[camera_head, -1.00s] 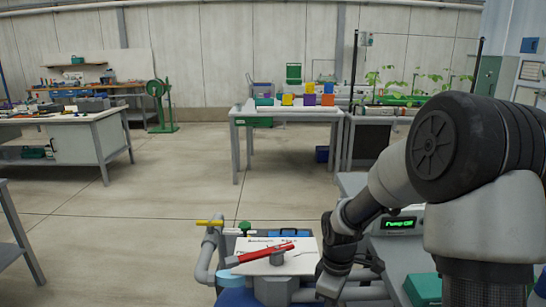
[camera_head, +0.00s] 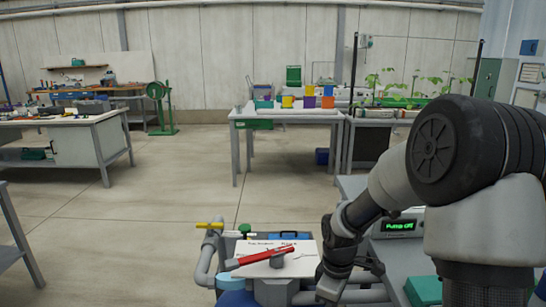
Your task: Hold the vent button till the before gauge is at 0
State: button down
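My gripper (camera_head: 328,286) is the dark grey hand at the end of my arm, pointing down at the right edge of the skid. Its fingertips are low in the head view, and I cannot tell if they are open or shut. The vent button does not show; it may be hidden by my gripper or arm. I cannot make out the before gauge or its needle. A control box with a green lit display (camera_head: 398,226), which seems to read "Pump Off", stands right of my gripper.
A red-handled tool (camera_head: 262,256) lies over a white sheet (camera_head: 250,245) left of my gripper. Grey piping with a yellow handle (camera_head: 210,225) stands further left. A teal box (camera_head: 422,290) is at the lower right. Open floor lies beyond, before a table (camera_head: 290,113).

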jog(key=shift+f+b, duration=0.3)
jog(key=shift+f, duration=0.45)
dwell(3.3)
dwell(2.4)
notch_tip(320, 180, up, 7)
jog(key=p, duration=0.6)
